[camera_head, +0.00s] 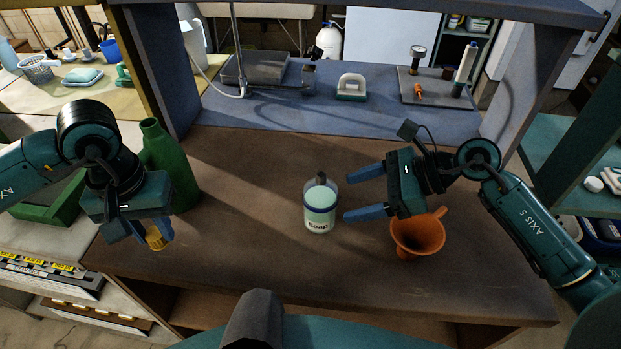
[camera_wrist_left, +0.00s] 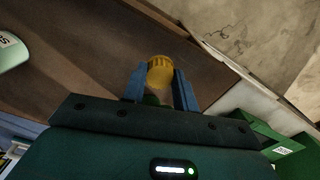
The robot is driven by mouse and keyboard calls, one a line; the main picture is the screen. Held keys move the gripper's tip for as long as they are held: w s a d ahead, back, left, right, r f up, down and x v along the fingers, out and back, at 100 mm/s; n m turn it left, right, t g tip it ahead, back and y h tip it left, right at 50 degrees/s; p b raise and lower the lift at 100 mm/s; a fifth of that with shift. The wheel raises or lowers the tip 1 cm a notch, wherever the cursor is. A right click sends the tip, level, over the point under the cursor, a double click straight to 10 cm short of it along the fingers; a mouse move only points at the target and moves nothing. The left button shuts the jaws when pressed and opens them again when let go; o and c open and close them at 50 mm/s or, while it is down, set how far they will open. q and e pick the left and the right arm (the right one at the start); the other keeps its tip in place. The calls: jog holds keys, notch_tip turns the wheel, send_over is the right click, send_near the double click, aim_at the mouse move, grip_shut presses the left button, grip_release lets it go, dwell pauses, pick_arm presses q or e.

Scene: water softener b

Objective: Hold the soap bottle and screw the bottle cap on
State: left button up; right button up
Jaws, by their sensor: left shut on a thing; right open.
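The soap bottle (camera_head: 320,208) stands upright near the middle of the brown table, with a white body, a label reading "Soap" and a dark narrow piece at its top. My left gripper (camera_head: 146,236) is shut on the yellow bottle cap (camera_head: 156,239) at the table's left side, well left of the bottle. In the left wrist view the cap (camera_wrist_left: 160,72) sits between the blue fingers, and part of the bottle (camera_wrist_left: 12,52) shows at the left edge. My right gripper (camera_head: 350,194) is open and empty, its blue fingers pointing left, just right of the bottle and apart from it.
An orange funnel (camera_head: 418,236) stands below my right gripper. A green bottle (camera_head: 168,165) stands behind my left gripper. A raised blue-grey shelf (camera_head: 330,115) with a white-handled brush (camera_head: 351,87) runs along the back. The table between cap and soap bottle is clear.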

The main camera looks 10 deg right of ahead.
aim_at(330, 205)
pick_arm(q)
jog(key=shift+f+b, duration=0.65)
pick_arm(e)
jog(key=x, duration=0.4)
jog(key=shift+w+a+f, duration=0.1)
jog(key=shift+a+f, duration=0.2)
pick_arm(q)
jog(key=shift+f+b, duration=0.35)
pick_arm(e)
jog(key=shift+w+a+f, duration=0.2)
jog(key=shift+a+f, duration=0.1)
jog(key=shift+a, duration=0.35)
pick_arm(q)
jog(key=shift+r, duration=0.1)
pick_arm(e)
jog(key=c, duration=1.1)
jog(key=shift+f, duration=0.1)
